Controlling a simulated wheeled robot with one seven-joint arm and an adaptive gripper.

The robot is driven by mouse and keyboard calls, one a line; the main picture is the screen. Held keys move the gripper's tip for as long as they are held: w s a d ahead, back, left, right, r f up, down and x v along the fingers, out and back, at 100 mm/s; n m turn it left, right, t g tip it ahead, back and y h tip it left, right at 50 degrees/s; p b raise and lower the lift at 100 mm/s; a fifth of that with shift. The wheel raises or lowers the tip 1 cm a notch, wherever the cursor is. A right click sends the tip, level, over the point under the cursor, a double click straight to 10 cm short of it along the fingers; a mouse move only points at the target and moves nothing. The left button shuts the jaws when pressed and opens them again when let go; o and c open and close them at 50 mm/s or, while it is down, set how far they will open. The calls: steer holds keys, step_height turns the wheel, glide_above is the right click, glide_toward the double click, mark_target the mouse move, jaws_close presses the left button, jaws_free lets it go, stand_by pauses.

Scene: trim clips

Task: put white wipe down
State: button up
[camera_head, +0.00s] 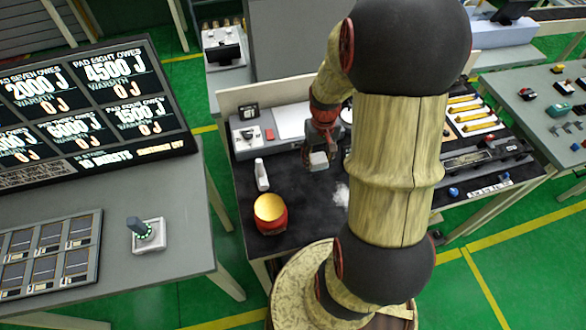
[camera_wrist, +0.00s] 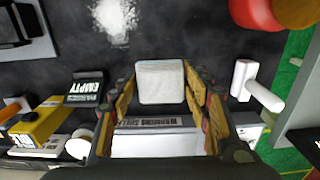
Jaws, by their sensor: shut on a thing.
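The white wipe (camera_head: 319,160) is a small pale block at the end of my arm, above the dark worktop (camera_head: 305,205). In the wrist view the wipe (camera_wrist: 160,82) sits between the two fingers of my gripper (camera_wrist: 162,95), which is shut on it. The dark worktop (camera_wrist: 205,50) shows beyond it. I cannot tell the exact gap between the wipe and the worktop. A whitish patch (camera_head: 341,194) lies on the worktop to the right of the wipe; it also shows in the wrist view (camera_wrist: 115,18).
Worktop between pot and patch is clear.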

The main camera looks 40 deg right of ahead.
steer(key=w+a+f, duration=0.2)
steer(key=w, duration=0.2)
steer(key=b, duration=0.1)
glide_above(293, 173)
steer(key=f, duration=0.5)
steer(key=shift+s+f, duration=0.1)
steer(key=shift+s, duration=0.15)
steer(key=shift+w+f+b, duration=0.15)
steer(key=shift+f+b, duration=0.1)
steer(key=shift+f, duration=0.65)
steer(key=shift+w+f+b, duration=0.1)
steer(key=shift+f+b, duration=0.1)
steer(key=shift+f, duration=0.65)
steer(key=shift+f, duration=0.2)
steer(key=o, duration=1)
steer(key=shift+r, duration=0.15)
